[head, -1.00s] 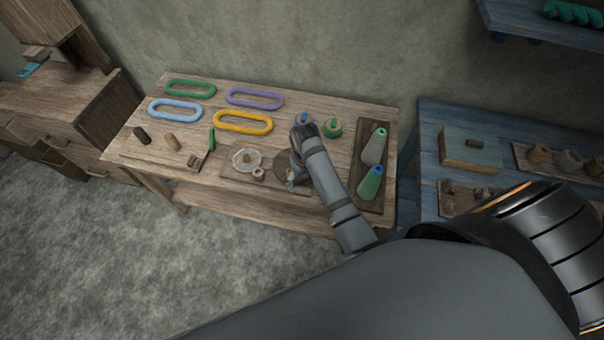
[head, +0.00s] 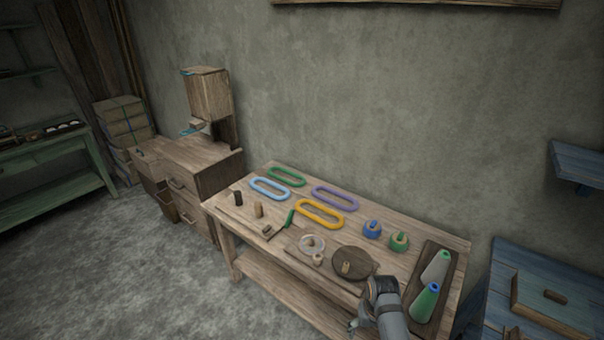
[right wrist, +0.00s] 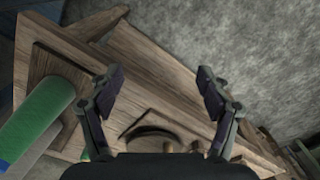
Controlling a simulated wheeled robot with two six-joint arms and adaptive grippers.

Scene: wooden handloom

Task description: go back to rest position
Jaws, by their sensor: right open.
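My right gripper (head: 362,318) is at the front edge of the wooden table (head: 262,240) in the head view, just in front of the round dark wooden disc (head: 352,262). In the right wrist view its two fingers (right wrist: 162,92) are spread apart with nothing between them. The table's edge and the grey floor show beyond the fingers. A green cone (right wrist: 35,120) lies to the left of the fingers in that view, apart from them. My left gripper is in neither view.
Green (head: 285,176), light blue (head: 270,188), purple (head: 335,198) and yellow (head: 319,213) rings lie on the table. Two cones stand on a dark board (head: 449,290) right of my arm. Blue (head: 372,228) and green (head: 398,240) knobbed pieces stand behind the disc. A blue table (head: 500,275) is at right.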

